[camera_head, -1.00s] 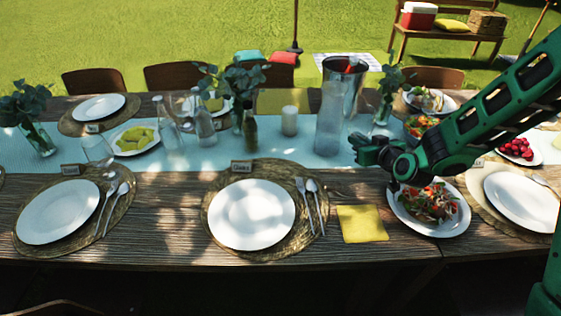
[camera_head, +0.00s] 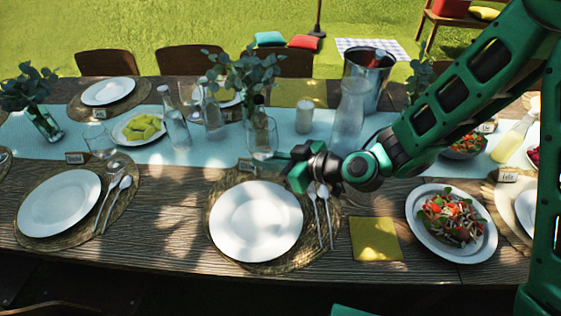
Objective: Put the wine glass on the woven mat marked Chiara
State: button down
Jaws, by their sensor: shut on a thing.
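A clear wine glass (camera_head: 263,136) is in my gripper (camera_head: 284,161), its bowl just left of the fingers and above the table. My gripper is shut on it; the fingers hide part of the stem. Below is the middle round woven mat (camera_head: 222,239), with a white plate (camera_head: 256,221), a fork and a spoon (camera_head: 325,210) on it. The middle name card (camera_head: 247,166) stands at that mat's back edge, partly covered by the glass and gripper; its lettering is too small to read surely.
A left woven mat (camera_head: 30,240) holds a plate and cutlery, with another glass (camera_head: 100,141) behind. A yellow napkin (camera_head: 376,239) and salad plate (camera_head: 450,222) lie right. Bottles, a candle (camera_head: 304,117), a carafe (camera_head: 348,118) and a metal bucket (camera_head: 368,70) stand behind.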

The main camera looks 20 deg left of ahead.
jog(key=w+f, duration=0.1)
jog(key=w, duration=0.2)
jog(key=w+f, duration=0.2)
jog(key=w, duration=0.1)
jog(key=w+f, duration=0.2)
jog(key=w, duration=0.1)
jog(key=shift+w+d+f, duration=0.15)
jog(key=shift+d+f, duration=0.05)
jog(key=shift+d, duration=0.2)
jog(key=shift+f, duration=1.95)
jog(key=shift+f, duration=0.1)
jog(key=c, duration=1.9)
grip_release()
jog(key=shift+o, duration=0.2)
jog(key=v, duration=1.2)
